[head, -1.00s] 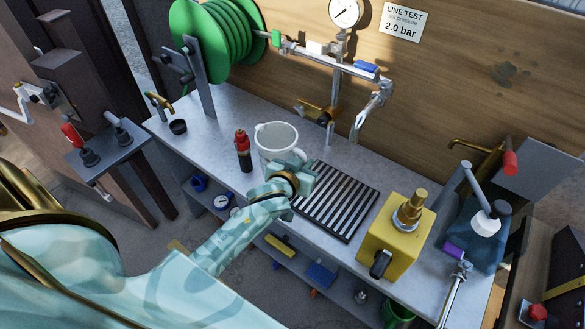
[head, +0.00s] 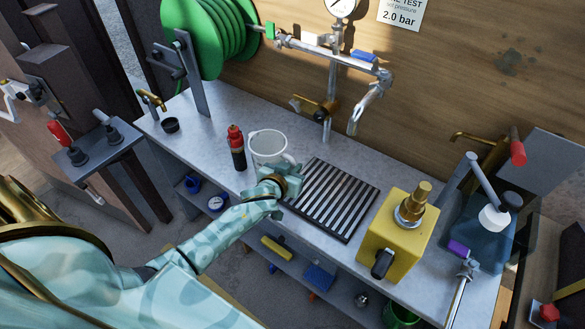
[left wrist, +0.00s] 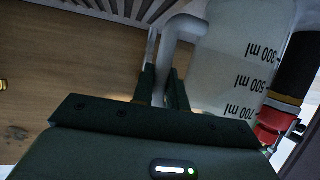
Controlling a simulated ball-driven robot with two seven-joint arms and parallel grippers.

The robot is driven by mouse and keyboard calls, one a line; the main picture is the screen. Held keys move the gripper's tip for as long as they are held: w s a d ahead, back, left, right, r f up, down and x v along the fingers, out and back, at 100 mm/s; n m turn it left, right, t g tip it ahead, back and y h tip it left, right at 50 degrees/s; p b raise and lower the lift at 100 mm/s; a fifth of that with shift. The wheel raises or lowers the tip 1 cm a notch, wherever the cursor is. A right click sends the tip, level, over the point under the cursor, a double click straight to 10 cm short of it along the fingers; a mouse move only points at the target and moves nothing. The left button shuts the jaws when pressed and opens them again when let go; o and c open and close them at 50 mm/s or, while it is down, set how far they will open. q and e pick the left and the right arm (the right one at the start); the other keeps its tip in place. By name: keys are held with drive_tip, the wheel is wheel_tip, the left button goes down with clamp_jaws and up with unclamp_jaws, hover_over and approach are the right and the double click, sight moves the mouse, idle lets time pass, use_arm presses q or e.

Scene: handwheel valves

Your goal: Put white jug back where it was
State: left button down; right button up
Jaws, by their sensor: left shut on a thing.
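The white jug (head: 267,146) stands upright on or just above the grey bench, left of the slatted drain grate; I cannot tell if its base touches. In the left wrist view the jug (left wrist: 238,70) shows its ml markings and its handle. My left gripper (head: 287,176) is at the jug's near right side. In the left wrist view the left gripper (left wrist: 165,85) has its fingers shut around the jug's handle (left wrist: 172,45). My right gripper is not in view.
A red-capped dark bottle (head: 236,148) stands close to the jug's left. The slatted grate (head: 331,200) lies to the right, below a metal spout (head: 368,105). A yellow block with a brass fitting (head: 398,235) stands further right. A small black cup (head: 170,125) sits at the left.

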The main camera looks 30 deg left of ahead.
use_arm(q)
drive_tip(key=c, duration=1.4)
unclamp_jaws()
drive_tip(key=shift+f, duration=0.1)
drive_tip(key=shift+s+r, duration=0.1)
drive_tip(key=shift+r, duration=0.15)
drive_tip(key=p+v, duration=0.3)
drive_tip(key=v, duration=0.7)
drive_tip(key=s+d+f+m+g+h, duration=0.1)
drive_tip(key=s+f+g, duration=0.2)
drive_tip(key=s+f, duration=0.6)
drive_tip(key=s+d+f+m+g, duration=0.1)
drive_tip(key=s+f+g, duration=0.35)
drive_tip(key=f, duration=0.85)
drive_tip(key=s+f+m+g, duration=0.1)
drive_tip(key=s+f, duration=0.3)
drive_tip(key=s, duration=0.5)
drive_tip(key=s+d+f+m+g, duration=0.1)
drive_tip(key=s+f, duration=0.4)
drive_tip(key=s, duration=0.5)
drive_tip(key=s+d+f+m+g, duration=0.1)
drive_tip(key=s+f+g, duration=0.2)
drive_tip(key=s, duration=0.6)
wheel_tip(320, 180, down, 2)
drive_tip(key=shift+s+f+h+b, duration=0.2)
drive_tip(key=shift+h+b, duration=0.1)
